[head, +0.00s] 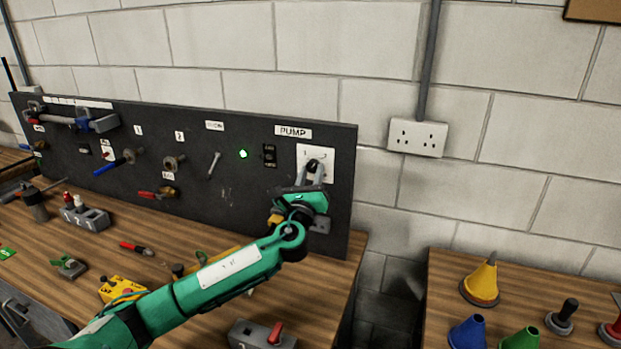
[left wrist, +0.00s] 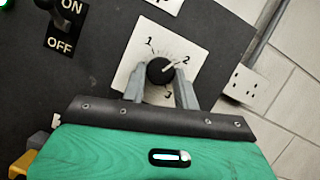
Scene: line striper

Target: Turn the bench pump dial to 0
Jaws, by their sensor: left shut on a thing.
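The pump dial is a black round knob (left wrist: 159,70) on a white plate (left wrist: 190,40) marked 1, 2 and 3. The knob's pale pointer line points up and right, about at the 2. The 0 mark cannot be seen. The plate also shows in the head view (head: 303,150), under the PUMP label (head: 293,131) on the dark panel. My left gripper (head: 313,173), on its green arm, reaches the dial from the front. In the left wrist view its fingers (left wrist: 161,76) are on either side of the knob and shut on it. My right gripper is not in view.
An ON/OFF switch (left wrist: 60,24) sits left of the dial. The dark panel (head: 200,135) carries several tools and a lit green lamp (head: 243,154). A grey box with a red lever (head: 274,333) stands on the bench below. Coloured cones stand on the right bench (head: 450,290).

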